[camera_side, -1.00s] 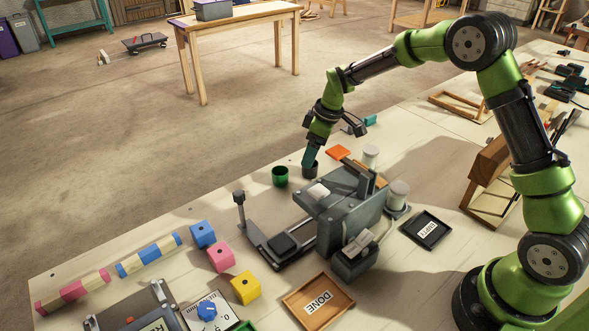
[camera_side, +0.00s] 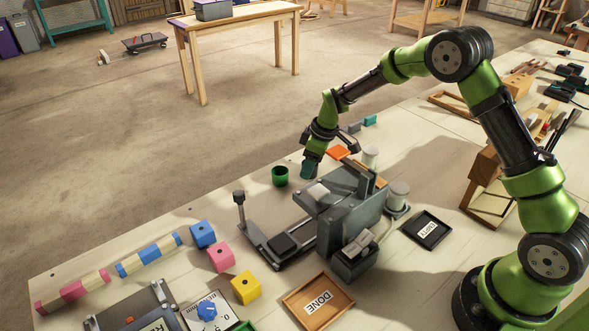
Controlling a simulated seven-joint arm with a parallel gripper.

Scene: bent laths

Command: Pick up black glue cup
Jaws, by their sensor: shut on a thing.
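My gripper (camera_side: 309,169) is at the far edge of the work table, just left of the grey machine's back end. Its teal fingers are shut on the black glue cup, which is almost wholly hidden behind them. I cannot tell whether the cup is touching the table or just above it. A green cup (camera_side: 280,176) stands upright a little to the left of the gripper, apart from it.
The grey bending machine (camera_side: 340,210) stands right in front of the gripper. An orange piece (camera_side: 339,152) lies behind, and white round containers (camera_side: 371,157) stand to the right. A DONE tray (camera_side: 318,302) and a black tray (camera_side: 426,229) lie nearer.

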